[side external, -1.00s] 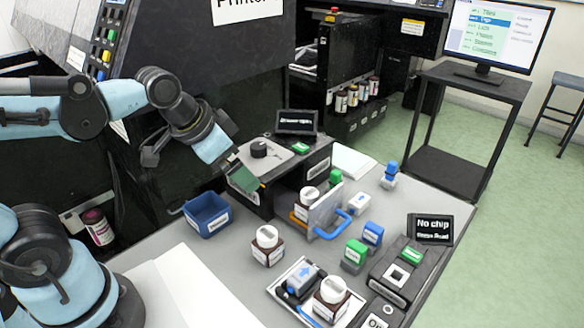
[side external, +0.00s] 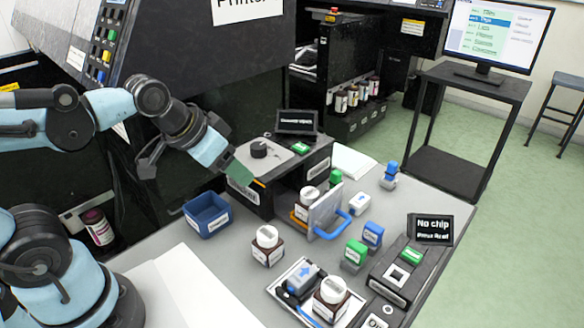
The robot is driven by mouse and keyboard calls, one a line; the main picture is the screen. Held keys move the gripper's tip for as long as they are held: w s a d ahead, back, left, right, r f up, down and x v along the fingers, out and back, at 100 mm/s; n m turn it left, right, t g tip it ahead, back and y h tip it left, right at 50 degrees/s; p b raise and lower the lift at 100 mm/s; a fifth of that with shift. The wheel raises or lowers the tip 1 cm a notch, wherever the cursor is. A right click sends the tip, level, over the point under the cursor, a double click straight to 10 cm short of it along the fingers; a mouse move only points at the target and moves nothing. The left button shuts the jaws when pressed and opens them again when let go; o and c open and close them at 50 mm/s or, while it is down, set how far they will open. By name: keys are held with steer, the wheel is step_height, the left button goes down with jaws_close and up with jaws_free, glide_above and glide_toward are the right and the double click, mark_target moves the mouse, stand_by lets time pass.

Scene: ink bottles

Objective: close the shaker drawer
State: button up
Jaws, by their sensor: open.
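The shaker (side external: 262,192) is a black box with a round knob and a green button on top. Its drawer stands pulled out to the right, with a grey upright front panel (side external: 327,208) and a blue handle (side external: 335,226). A white-capped dark bottle (side external: 307,201) stands in the drawer behind the panel. My gripper (side external: 242,174) is beside the shaker's left upper edge, apart from the handle. It is open, with nothing seen between its fingers; the fingertips are small and hard to make out.
A blue bin (side external: 207,214) and a capped bottle (side external: 267,247) stand left of the drawer. A tray (side external: 279,290) with another bottle is in front. Small green (side external: 354,256) and blue (side external: 372,235) blocks stand right of the handle, near a chip reader (side external: 397,281). A small screen (side external: 297,122) stands behind the shaker.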

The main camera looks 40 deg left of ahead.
steer(key=w+d+m, duration=0.2)
steer(key=w+d+r+m+g+h, duration=0.1)
steer(key=w+d+m, duration=0.1)
steer(key=w, duration=0.1)
steer(key=w+d+m+g+h, duration=0.1)
steer(key=w+d+m, duration=0.1)
steer(key=w, duration=0.1)
steer(key=shift+d+r, duration=0.1)
steer(key=shift+r, duration=0.3)
jaws_close()
steer(key=w+d+f+m+g+h, duration=0.1)
steer(key=w+d+f+m+g, duration=0.25)
steer(key=w+d+m, duration=0.35)
steer(key=x, duration=0.7)
steer(key=d+x, duration=0.1)
steer(key=x, duration=0.2)
steer(key=shift+w+f, duration=0.1)
steer(key=shift+f, duration=0.05)
